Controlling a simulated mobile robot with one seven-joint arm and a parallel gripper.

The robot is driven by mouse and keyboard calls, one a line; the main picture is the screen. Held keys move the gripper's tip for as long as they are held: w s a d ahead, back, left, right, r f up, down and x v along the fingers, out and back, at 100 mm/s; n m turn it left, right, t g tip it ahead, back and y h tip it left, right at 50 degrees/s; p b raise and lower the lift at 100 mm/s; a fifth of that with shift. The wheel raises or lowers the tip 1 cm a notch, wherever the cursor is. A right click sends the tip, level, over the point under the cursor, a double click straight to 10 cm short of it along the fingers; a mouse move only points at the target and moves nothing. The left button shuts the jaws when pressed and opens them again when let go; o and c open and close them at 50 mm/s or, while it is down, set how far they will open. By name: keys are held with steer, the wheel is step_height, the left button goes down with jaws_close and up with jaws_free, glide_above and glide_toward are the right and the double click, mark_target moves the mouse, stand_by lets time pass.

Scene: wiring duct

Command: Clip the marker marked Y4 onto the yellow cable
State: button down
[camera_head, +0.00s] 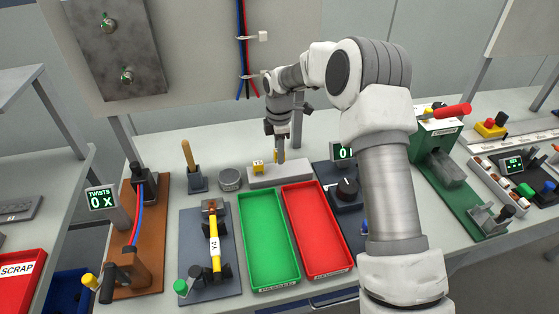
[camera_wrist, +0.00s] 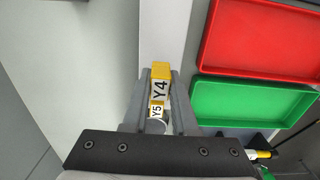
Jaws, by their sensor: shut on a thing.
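The marker marked Y4 (camera_wrist: 160,88) is a small yellow-and-white block between my fingertips in the wrist view. My gripper (camera_head: 277,156) is shut on it, over the pale marker rail (camera_head: 292,174); I cannot tell whether the marker still touches the rail. Another marker, marked Y5 (camera_wrist: 156,111), shows just behind it in the wrist view; a yellow marker (camera_head: 258,167) stands on the rail's left end in the head view. The yellow cable (camera_head: 213,228) lies in a blue-grey fixture at the front left, with a white printed band on it.
A green tray (camera_head: 245,205) and a red tray (camera_head: 343,262) lie between the fixture and my arm. A round grey tin (camera_head: 230,179) and a wooden-handled tool (camera_head: 188,155) stand left of the rail. Blue, red and black cables (camera_head: 242,50) hang on the back panel.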

mark_target(280, 170)
steer(key=shift+f, duration=1.7)
steer(key=shift+f, duration=0.3)
steer(key=c, duration=0.7)
jaws_free()
steer(key=shift+r, duration=0.1)
